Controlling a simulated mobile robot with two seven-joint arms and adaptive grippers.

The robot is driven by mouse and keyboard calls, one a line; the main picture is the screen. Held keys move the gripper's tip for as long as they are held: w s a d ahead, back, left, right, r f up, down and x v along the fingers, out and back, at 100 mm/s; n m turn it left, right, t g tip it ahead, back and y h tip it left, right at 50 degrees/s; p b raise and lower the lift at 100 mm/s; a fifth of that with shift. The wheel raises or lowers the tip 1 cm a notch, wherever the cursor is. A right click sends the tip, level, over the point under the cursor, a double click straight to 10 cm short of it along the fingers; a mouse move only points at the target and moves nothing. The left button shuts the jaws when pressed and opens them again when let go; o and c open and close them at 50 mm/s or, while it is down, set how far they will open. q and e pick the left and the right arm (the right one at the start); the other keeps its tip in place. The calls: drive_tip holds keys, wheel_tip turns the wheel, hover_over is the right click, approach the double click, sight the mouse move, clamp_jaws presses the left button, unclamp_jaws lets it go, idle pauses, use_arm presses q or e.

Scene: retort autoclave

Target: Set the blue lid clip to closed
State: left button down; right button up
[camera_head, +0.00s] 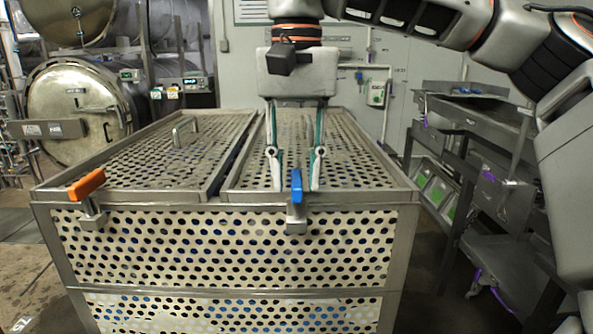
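The blue lid clip (297,187) stands upright at the front rim of the perforated metal crate (230,292), on a metal bracket below the right lid (345,150). My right gripper (295,188) points down from above with its two fingers apart, one on each side of the blue handle. Gaps show between the handle and both fingers, so nothing appears gripped. Whether the fingertips are level with the handle in depth is hard to tell. My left gripper is not in view.
An orange clip (87,184) sits tilted at the crate's front left corner, by the left lid (160,155) with its handle. A round autoclave door (80,110) is at the back left. A metal bench (475,125) stands at the right.

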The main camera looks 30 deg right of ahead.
sight(297, 178)
wheel_tip(297, 178, up, 12)
idle(0.8)
drive_tip(key=shift+s+f, duration=0.1)
drive_tip(key=shift+f, duration=0.05)
idle(0.4)
